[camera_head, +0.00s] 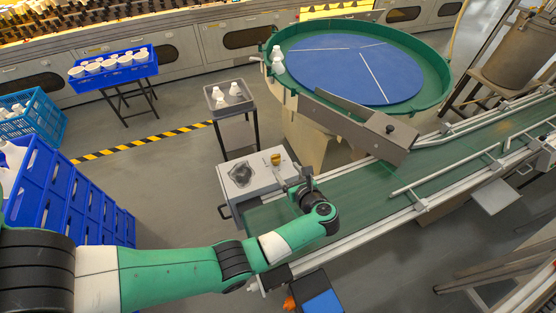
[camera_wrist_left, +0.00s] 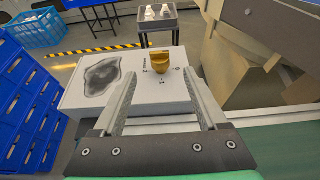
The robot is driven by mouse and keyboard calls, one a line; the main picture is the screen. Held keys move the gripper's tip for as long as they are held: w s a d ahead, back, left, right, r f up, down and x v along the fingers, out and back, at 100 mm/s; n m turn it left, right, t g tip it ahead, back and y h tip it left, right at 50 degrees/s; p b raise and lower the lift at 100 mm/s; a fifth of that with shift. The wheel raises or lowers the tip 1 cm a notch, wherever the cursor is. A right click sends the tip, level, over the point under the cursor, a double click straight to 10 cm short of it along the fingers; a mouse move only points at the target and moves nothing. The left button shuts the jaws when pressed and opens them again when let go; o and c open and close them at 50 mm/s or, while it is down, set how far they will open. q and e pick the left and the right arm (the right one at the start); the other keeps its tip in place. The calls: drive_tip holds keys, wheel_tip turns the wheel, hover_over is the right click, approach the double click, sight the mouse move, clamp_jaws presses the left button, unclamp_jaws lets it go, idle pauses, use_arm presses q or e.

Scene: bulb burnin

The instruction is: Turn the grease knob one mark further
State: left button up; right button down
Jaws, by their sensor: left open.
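The grease knob (camera_head: 276,158) is a small gold-yellow knob on top of a white box (camera_head: 240,187) at the left end of the conveyor. In the left wrist view the knob (camera_wrist_left: 185,61) stands on the box top with small dark marks around its base. My left gripper (camera_head: 303,181) is beside the box, to the right of and nearer than the knob. In the left wrist view my left gripper's fingers (camera_wrist_left: 158,98) are spread, with the knob ahead of and between their line, apart from both. Nothing is between the fingers. My right gripper is in neither view.
A dark oily patch (camera_wrist_left: 101,77) marks the box top. The green conveyor (camera_head: 370,185) runs right from the box. A green-rimmed turntable (camera_head: 440,85) stands behind. A small cart (camera_head: 230,103) holds white bulbs. Blue crates (camera_head: 70,200) stack at left.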

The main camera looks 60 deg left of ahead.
sight(276, 157)
use_arm(q)
drive_tip(key=b+x, duration=0.3)
drive_tip(key=x, duration=0.7)
drive_tip(key=shift+s+f, duration=0.1)
drive_tip(key=shift+a, duration=0.4)
clamp_jaws()
